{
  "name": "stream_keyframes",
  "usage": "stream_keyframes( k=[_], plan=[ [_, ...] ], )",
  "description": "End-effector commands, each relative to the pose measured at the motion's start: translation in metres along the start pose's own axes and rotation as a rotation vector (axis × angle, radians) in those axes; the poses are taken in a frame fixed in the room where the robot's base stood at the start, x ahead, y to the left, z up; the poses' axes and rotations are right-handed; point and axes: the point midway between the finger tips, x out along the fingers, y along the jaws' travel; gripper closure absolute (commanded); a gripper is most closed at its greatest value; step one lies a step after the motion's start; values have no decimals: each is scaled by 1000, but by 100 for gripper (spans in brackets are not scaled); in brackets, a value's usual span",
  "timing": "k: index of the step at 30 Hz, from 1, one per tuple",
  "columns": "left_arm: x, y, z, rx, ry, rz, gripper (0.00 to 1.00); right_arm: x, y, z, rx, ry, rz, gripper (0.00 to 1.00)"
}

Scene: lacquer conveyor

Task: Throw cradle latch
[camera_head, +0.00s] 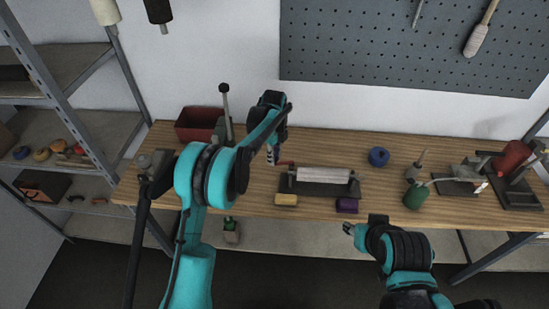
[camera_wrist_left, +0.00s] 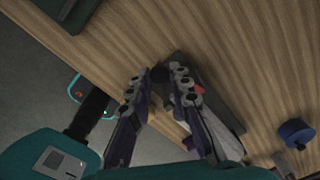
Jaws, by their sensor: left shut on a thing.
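The cradle (camera_head: 355,188) is a dark stand on the wooden bench that bears a pale roller (camera_head: 322,174). A red latch piece (camera_head: 286,163) shows at its left end, beside my left gripper (camera_head: 272,157). In the left wrist view my left gripper (camera_wrist_left: 158,88) has its fingers on either side of a dark round knob (camera_wrist_left: 159,74), which seems to belong to the latch. A bit of red (camera_wrist_left: 198,89) shows by the right finger, and the dark cradle base lies behind. My right gripper (camera_head: 349,229) is at the bench's front edge, away from the cradle; its fingers are too small to read.
A yellow block (camera_head: 286,199) and a purple block (camera_head: 347,206) lie before the cradle. A red bin (camera_head: 196,123) and an upright lever (camera_head: 226,103) are at the left.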

Motion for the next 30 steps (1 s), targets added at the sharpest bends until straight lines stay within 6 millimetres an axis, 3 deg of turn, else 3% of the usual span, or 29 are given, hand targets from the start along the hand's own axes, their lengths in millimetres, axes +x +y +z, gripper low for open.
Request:
stream_keyframes(
  k=[11,12,14,24,30],
  plan=[
    [-1,-1,2,5,-3,-3,100,0,0,0,0,0,0,60],
    [-1,-1,2,4,-3,-3,76,0,0,0,0,0,0,60],
    [-1,-1,2,4,-3,-3,60,0,0,0,0,0,0,60],
    [-3,-1,1,4,-1,-2,59,0,0,0,0,0,0,60],
    [-29,0,1,4,-1,-1,59,0,0,0,0,0,0,60]
  ],
)
